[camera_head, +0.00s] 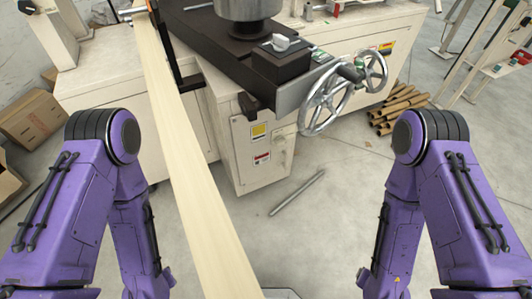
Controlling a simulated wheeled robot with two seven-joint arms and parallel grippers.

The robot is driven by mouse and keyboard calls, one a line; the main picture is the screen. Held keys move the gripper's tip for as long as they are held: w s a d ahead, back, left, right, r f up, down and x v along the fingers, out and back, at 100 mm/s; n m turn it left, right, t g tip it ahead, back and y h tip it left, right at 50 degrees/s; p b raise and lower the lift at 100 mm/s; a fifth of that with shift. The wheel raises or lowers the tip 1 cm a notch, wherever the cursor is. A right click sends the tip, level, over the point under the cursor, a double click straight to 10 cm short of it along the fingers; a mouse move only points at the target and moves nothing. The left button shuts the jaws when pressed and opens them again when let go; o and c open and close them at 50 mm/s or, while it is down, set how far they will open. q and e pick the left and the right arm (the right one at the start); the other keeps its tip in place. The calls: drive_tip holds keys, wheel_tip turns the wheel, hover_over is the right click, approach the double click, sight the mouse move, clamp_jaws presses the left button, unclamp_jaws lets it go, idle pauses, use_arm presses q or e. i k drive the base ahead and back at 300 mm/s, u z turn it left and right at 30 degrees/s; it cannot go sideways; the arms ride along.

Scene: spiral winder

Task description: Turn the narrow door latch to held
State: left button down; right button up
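The narrow door (249,165) appears to be the tall cream front panel of the machine, below the handwheels. It looks shut and carries a yellow label and a red-and-white label. A small pale latch-like fitting (281,141) sits on the panel's right part; it is too small to tell which way it is turned. My two purple arms come in from the left and right and bend down toward the bottom edge. Both grippers are out of the picture, and neither arm touches the door or the fitting.
Two metal handwheels (328,101) stick out above and right of the door. A long pale strip (186,160) runs from the machine down past my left arm. A metal rod (297,192) lies on the floor, and cardboard tubes (399,108) are piled at right. Boxes (32,117) stand at left.

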sight(279, 141)
drive_tip(key=k, duration=1.05)
drive_tip(key=z, duration=1.05)
drive_tip(key=i, duration=1.1)
drive_tip(key=u, duration=0.75)
